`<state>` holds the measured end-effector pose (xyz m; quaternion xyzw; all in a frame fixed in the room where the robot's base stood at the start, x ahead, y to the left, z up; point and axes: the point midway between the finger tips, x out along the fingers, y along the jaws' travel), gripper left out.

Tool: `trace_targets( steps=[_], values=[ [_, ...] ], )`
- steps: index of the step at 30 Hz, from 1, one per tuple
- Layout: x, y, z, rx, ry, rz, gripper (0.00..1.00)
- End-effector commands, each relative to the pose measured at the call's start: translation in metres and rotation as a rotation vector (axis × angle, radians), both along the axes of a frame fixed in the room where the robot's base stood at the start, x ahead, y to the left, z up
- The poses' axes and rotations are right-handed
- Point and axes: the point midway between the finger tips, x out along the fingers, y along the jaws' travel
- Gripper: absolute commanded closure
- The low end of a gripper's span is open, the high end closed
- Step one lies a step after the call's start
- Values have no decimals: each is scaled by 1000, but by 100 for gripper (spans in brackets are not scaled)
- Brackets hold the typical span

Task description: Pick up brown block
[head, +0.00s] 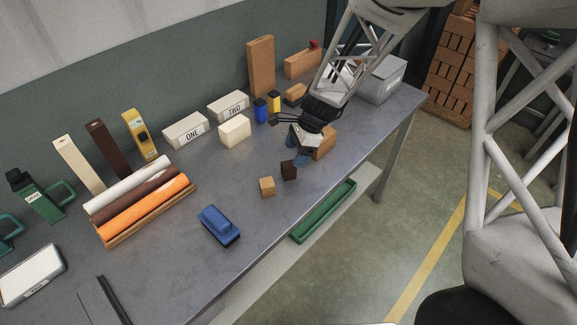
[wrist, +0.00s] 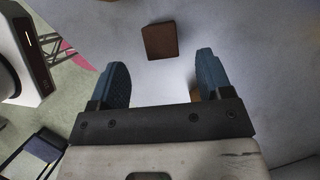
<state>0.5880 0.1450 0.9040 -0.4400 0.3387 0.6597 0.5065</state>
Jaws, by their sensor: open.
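My gripper (head: 297,150) points down close behind the block in the head view. Its blue fingers are spread apart with nothing held. The open gripper (wrist: 163,68) also shows in the wrist view, and the block is not between the fingers.
A larger orange-brown block (head: 325,143) stands close beside my gripper. A blue object (head: 219,225) lies at the front. A cream block (head: 234,131) stands behind. The table edge (head: 300,200) is near.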

Motion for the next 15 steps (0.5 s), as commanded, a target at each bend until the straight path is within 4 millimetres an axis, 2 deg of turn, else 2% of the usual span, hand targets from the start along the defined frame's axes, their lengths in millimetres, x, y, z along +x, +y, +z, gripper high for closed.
trace_targets(
  steps=[8,15],
  values=[
    [0,0,0,0,0,1,28],
    [-2,5,-13,-1,-1,1,28]
  ],
)
